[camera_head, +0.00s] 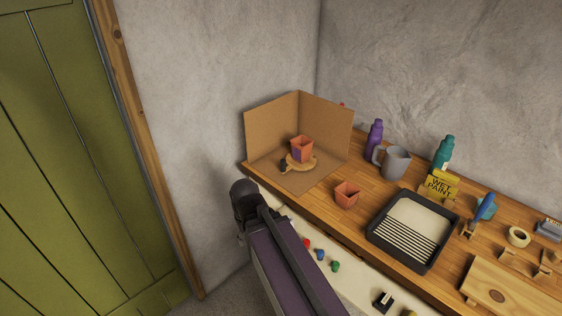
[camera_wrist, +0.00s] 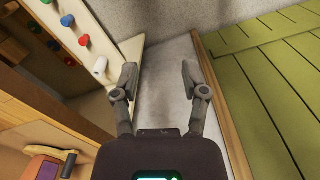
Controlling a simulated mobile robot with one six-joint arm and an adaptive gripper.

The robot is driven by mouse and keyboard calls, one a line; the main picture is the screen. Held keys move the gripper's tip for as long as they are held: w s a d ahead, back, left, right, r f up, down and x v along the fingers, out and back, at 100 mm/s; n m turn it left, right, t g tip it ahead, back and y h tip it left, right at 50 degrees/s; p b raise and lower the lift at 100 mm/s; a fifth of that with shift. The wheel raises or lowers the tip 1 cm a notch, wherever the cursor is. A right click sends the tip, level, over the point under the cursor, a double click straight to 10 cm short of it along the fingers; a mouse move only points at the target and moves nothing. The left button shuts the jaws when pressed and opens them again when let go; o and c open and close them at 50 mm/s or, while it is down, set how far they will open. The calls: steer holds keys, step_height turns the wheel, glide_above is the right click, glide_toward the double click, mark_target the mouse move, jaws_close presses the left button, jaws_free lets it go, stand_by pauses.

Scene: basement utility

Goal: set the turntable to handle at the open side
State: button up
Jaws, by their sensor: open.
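The turntable (camera_head: 313,164) is a small round wooden disc inside a cardboard corner screen (camera_head: 325,119), on a cardboard base at the bench's left end. Its short dark handle (camera_head: 283,166) sticks out at the disc's left front edge. An orange square pot with a purple face (camera_head: 302,149) stands on the disc and hides part of it. The screen has walls at the back left and back right; its front is open. My gripper (camera_wrist: 160,80) is open and empty in the wrist view, pointing toward the floor between bench and door. The turntable is not recognisable there.
An orange pot (camera_head: 347,194) and a black paint tray (camera_head: 376,231) stand right of the screen. Behind are a purple bottle (camera_head: 374,139), a grey jug (camera_head: 396,162) and a yellow sign (camera_head: 439,187). Coloured knobs (camera_head: 320,254) line the bench front. A green door (camera_head: 70,160) is left.

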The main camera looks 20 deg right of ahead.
steer(key=shift+o, duration=0.5)
steer(key=n+h+b, duration=1.6)
steer(key=n+h, duration=0.2)
glide_toward(283, 171)
steer(key=a+r, duration=0.3)
steer(key=shift+w+a+r+t, duration=0.15)
steer(key=shift+w+r+t, duration=0.05)
steer(key=shift+w+t, duration=0.1)
steer(key=d, duration=1.3)
steer(key=shift+w+d, duration=0.15)
steer(key=shift+d, duration=0.25)
